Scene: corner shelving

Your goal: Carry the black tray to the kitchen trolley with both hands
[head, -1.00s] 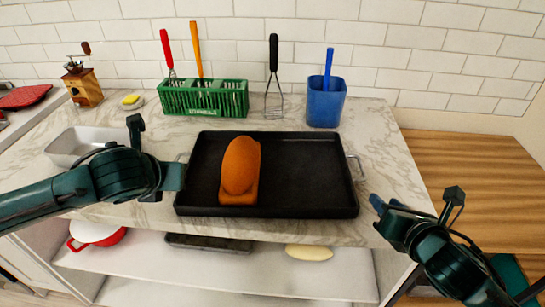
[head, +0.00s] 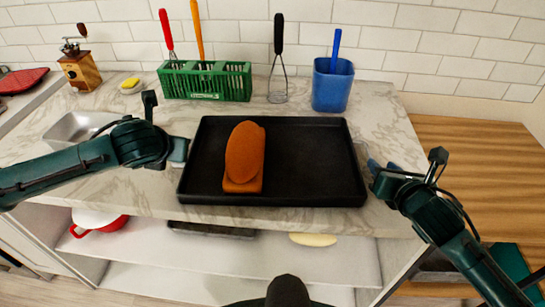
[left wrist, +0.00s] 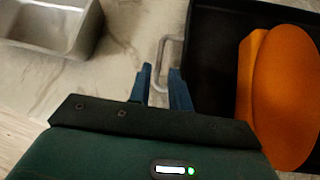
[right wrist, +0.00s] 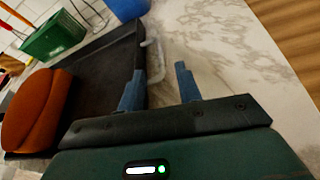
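The black tray (head: 310,165) lies flat on the marble counter, with an orange bread-like object (head: 244,158) on its left half. My left gripper (left wrist: 160,68) is at the tray's left side. Its blue fingers are apart, with the grey left handle (left wrist: 168,45) between them; a gap seems to show around it. My right gripper (right wrist: 159,70) is open at the tray's right side. The right handle (right wrist: 153,60) lies between its fingertips, near the left finger. In the head view the handles are largely hidden by my grippers.
Behind the tray stand a green basket (head: 205,82) with utensils, a whisk (head: 278,80) and a blue container (head: 332,84). A metal pan (head: 80,129) is left of the tray. A lower shelf (head: 220,262) holds several items. A wooden surface (head: 480,160) is at right.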

